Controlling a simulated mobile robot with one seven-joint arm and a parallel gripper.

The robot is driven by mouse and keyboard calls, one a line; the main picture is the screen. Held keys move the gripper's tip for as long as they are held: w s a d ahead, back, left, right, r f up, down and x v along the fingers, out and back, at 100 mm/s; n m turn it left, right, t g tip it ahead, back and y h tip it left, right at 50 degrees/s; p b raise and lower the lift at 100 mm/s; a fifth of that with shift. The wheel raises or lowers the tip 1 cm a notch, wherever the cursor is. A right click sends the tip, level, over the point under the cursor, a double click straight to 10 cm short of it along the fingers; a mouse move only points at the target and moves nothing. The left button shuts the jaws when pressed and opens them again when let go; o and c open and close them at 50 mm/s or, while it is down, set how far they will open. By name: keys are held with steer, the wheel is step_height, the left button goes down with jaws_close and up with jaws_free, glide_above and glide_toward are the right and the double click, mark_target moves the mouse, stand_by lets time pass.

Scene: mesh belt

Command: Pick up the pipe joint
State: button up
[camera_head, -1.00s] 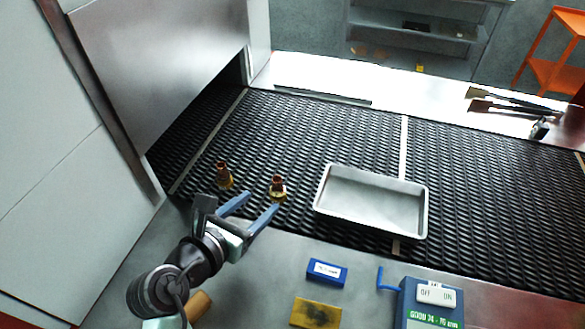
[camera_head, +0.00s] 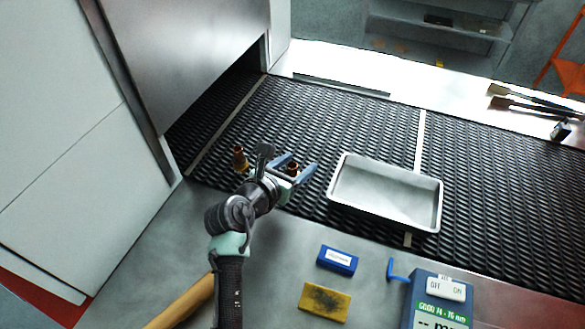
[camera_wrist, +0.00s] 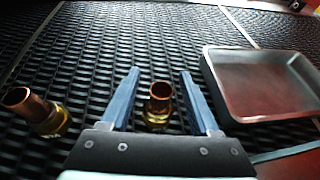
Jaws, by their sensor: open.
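Two copper and brass pipe joints stand on the black mesh belt (camera_head: 350,125). The right pipe joint (camera_head: 292,168) is between the two blue fingers of my gripper (camera_head: 296,168). In the wrist view this pipe joint (camera_wrist: 159,100) stands upright between the open fingers (camera_wrist: 158,82), with a gap visible on each side. The other pipe joint (camera_head: 239,158) is left of my gripper, and in the wrist view it shows at the left (camera_wrist: 38,112). My gripper is open and holds nothing. The lower part of the right pipe joint is partly hidden in the head view.
An empty metal tray (camera_head: 432,222) lies on the belt right of my gripper. A blue box (camera_head: 337,260), a yellow block (camera_head: 324,302) and a blue meter (camera_head: 440,300) sit on the front ledge. Brushes (camera_head: 530,105) lie at the back right. A metal hood stands at the left.

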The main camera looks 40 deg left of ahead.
steer(key=shift+w+f, duration=0.2)
steer(key=shift+w, duration=0.25)
jaws_close()
steer(key=shift+r, duration=0.1)
